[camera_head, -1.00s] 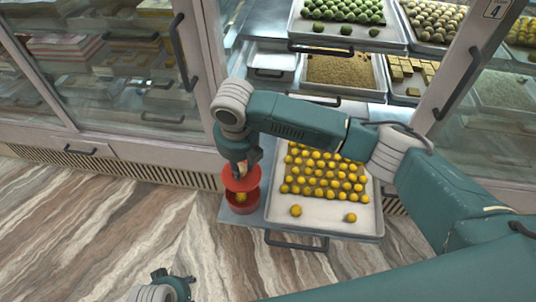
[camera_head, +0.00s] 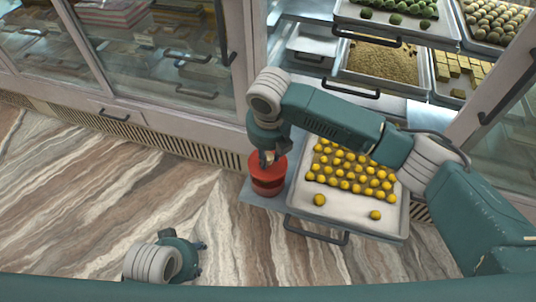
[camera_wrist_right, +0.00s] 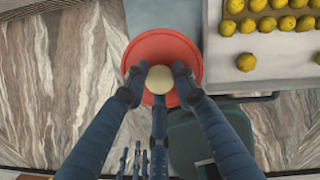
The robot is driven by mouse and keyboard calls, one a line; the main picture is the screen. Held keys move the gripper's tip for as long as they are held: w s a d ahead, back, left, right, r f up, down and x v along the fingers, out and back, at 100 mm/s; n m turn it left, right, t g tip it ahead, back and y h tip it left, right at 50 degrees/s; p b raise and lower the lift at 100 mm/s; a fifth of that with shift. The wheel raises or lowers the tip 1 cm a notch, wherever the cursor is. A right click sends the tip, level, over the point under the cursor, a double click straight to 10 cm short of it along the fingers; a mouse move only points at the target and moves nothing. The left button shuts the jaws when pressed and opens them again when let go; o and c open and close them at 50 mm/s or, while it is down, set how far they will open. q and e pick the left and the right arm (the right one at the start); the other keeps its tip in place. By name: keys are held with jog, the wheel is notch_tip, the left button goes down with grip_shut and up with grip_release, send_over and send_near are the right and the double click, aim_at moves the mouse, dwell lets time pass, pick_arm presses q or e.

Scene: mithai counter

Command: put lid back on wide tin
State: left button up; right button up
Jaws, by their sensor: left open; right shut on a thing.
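The wide tin (camera_head: 268,187) is a round red tin standing on a grey ledge left of the tray of yellow sweets. Its lid (camera_head: 266,168) is a red disc over the tin's mouth, with no clear gap seen between them; I cannot tell if it is fully seated. My right gripper (camera_head: 268,158) is above the lid, shut on its cream knob. In the right wrist view the fingers (camera_wrist_right: 159,82) surround the knob, and the lid (camera_wrist_right: 188,48) hides the tin's inside. My left gripper (camera_head: 201,244) is open and empty, low over the floor.
A metal tray (camera_head: 345,222) of yellow sweets is pulled out right beside the tin. Other sweet trays (camera_head: 385,65) sit behind. Glass cabinet doors (camera_head: 165,60) with handles stand at the left. The marble-patterned floor (camera_head: 110,200) is clear at left.

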aim_at(268, 165)
jog(key=shift+f, duration=0.15)
jog(key=shift+f+b, duration=0.25)
jog(key=shift+b, duration=0.15)
notch_tip(268, 165, down, 2)
jog(key=b, duration=0.2)
jog(key=shift+f+b, duration=0.1)
jog(key=shift+b, duration=0.3)
pick_arm(q)
jog(key=shift+v, duration=1.85)
pick_arm(e)
jog(key=shift+f, duration=0.85)
pick_arm(q)
jog(key=shift+s+a, duration=0.1)
jog(key=shift+s, duration=0.05)
jog(key=shift+r+p, duration=0.75)
jog(key=shift+p, duration=0.3)
pick_arm(e)
jog(key=shift+r, duration=0.1)
jog(key=shift+p, duration=0.3)
pick_arm(q)
jog(key=shift+f, duration=0.55)
